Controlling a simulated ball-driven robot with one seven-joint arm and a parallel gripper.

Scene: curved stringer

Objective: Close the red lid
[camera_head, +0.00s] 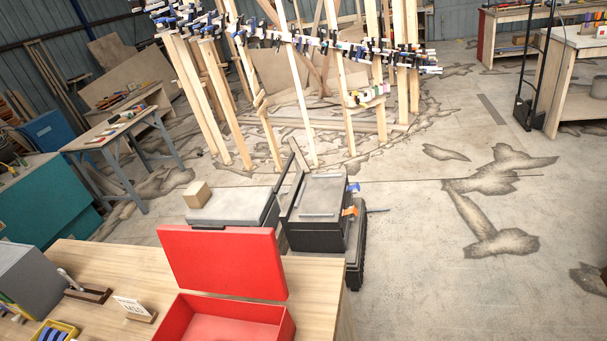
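The red lid (222,262) stands raised and tilted back at the far side of the red box (285,325). The box sits on the wooden table (322,290) at the bottom of the view, near the table's right end. The box is open and its visible inside looks empty. Its near part is cut off by the bottom edge of the picture. My gripper does not show in this view.
A small sign (134,309), a yellow tray (56,330) and a grey box (28,276) stand left of the red box. Behind the table are dark cases (318,205) and a cardboard box (197,194). Floor at the right is mostly clear.

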